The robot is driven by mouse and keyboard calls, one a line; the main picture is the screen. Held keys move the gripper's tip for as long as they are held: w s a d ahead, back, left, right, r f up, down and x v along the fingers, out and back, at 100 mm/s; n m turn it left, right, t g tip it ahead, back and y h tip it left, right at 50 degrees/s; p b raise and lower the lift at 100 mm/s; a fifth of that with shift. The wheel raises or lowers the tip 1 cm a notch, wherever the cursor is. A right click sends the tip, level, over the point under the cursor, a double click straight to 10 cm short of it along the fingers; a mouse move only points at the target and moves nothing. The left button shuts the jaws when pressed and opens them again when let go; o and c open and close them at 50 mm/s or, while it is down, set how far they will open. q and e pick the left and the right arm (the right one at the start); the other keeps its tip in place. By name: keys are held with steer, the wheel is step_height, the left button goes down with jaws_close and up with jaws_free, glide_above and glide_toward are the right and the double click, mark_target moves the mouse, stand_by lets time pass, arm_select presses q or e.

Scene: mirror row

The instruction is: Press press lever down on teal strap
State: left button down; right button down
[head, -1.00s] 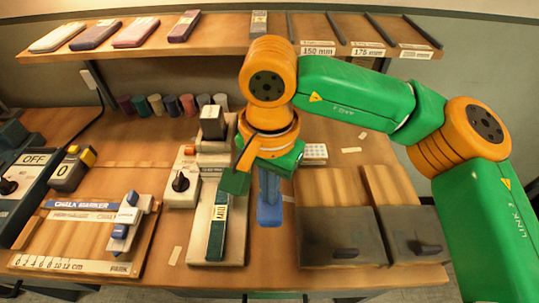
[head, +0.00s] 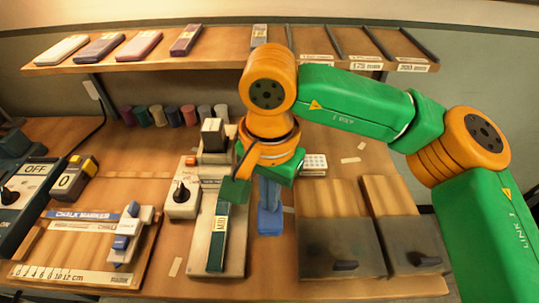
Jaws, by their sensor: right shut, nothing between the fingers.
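The teal strap (head: 215,251) lies lengthwise on a pale, narrow press base (head: 236,255) left of centre, with a cream label on its middle. At the far end of the base stands a raised part with a dark block (head: 212,131) on top, probably the press head or lever. My right gripper (head: 269,225) has blue fingers pointing down, shut and empty. In the picture it is just right of the base and strap, apart from the strap; its height is unclear. My right wrist hides part of the base's right side. My left gripper is not in view.
A white box with a black knob (head: 181,200) stands left of the press base. A chalk marker fixture (head: 85,245) is at left. Two dark-fronted boxes (head: 342,245) stand right of the gripper. Several coloured cylinders (head: 172,117) line the back, below a shelf (head: 220,47).

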step_height(320, 180, up, 12)
steer(key=p, duration=0.9)
steer(key=shift+f, duration=0.15)
